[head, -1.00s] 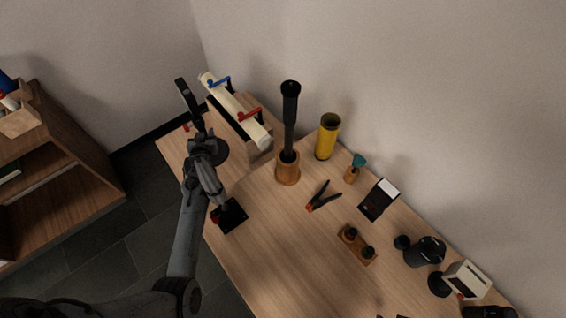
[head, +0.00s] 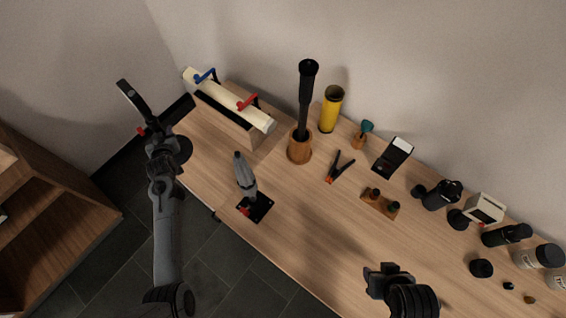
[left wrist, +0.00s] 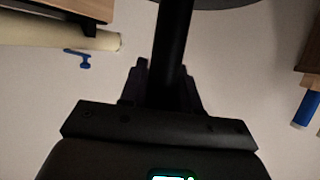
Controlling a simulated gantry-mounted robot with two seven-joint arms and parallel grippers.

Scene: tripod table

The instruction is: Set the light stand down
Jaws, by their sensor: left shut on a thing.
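My left gripper (head: 162,150) is shut on the black light stand (head: 133,100), at the left end of the table (head: 300,245). The stand's long head tilts up to the left, and a dark round part shows beside the fingers. In the left wrist view the black pole (left wrist: 173,50) runs up between the fingers to a dark rounded edge. I cannot tell whether the stand touches the table. Part of my right arm (head: 400,292) shows at the bottom right; its fingers are not clear.
A cream roll with a blue and a red clamp (head: 230,103) lies on a wooden box at the table's back left. A grey upright thing on a black plate (head: 258,207) stands near the front edge. A wooden cup (head: 300,148) holds a black rod. The front middle is clear.

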